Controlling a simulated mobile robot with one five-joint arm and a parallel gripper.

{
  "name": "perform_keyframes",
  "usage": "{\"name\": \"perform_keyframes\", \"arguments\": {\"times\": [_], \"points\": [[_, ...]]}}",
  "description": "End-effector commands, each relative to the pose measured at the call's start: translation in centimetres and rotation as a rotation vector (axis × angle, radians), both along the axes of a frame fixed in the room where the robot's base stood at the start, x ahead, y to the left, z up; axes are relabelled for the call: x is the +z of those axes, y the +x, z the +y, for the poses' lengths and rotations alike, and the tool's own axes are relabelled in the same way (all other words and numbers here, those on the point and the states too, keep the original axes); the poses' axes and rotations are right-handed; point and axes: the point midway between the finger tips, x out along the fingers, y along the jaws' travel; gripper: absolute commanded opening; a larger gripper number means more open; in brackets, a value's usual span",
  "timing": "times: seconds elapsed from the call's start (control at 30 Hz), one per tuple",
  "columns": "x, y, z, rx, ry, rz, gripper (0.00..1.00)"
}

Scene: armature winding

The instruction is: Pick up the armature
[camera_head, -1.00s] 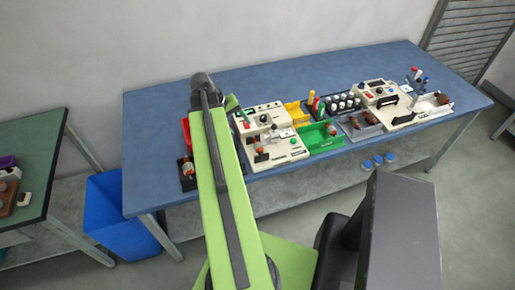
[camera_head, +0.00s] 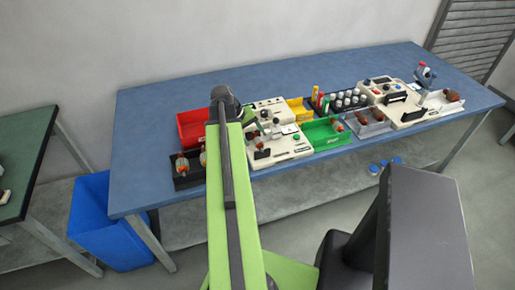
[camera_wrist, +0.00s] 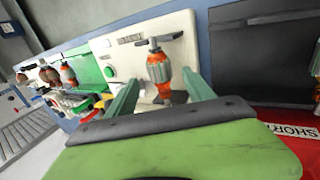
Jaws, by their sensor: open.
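An armature (camera_wrist: 158,68) with an orange winding and grey core stands at the cream winding machine (camera_wrist: 112,50) in the wrist view. My gripper (camera_wrist: 161,76) is open, its two green fingers on either side of this armature with gaps visible. I cannot tell whether the armature lies fully between the fingertips or beyond them. In the head view, my gripper (camera_head: 262,123) is over the left cream machine (camera_head: 285,150), partly hidden by my arm. More armatures (camera_head: 182,163) stand in a black tray (camera_head: 186,181) left of my arm.
A red bin (camera_head: 191,125) lies behind the black tray. A green bin (camera_head: 325,140), yellow bin (camera_head: 299,107) and grey tray (camera_head: 372,129) with brown parts are to the right. A second cream machine (camera_head: 412,113) stands farther right. The blue table's (camera_head: 150,120) left end is clear.

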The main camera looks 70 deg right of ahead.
Motion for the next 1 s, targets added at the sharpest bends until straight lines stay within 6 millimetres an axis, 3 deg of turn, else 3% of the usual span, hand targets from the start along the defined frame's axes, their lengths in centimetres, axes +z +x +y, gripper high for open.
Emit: {"name": "perform_keyframes", "arguments": {"times": [0.03,0.1,0.37,0.83,1.0], "points": [[-1.8,-0.3,-0.5,-0.002,0.0,0.0,0.61],[-2.7,-0.7,-0.7,-0.002,-0.001,-0.001,0.61],[-2.6,-0.9,-0.9,-0.001,0.0,0.0,0.61],[-2.6,-1.0,-0.9,-0.002,-0.001,-0.001,0.01],[-2.6,-1.0,-0.9,-0.002,-0.001,0.0,0.0]]}}
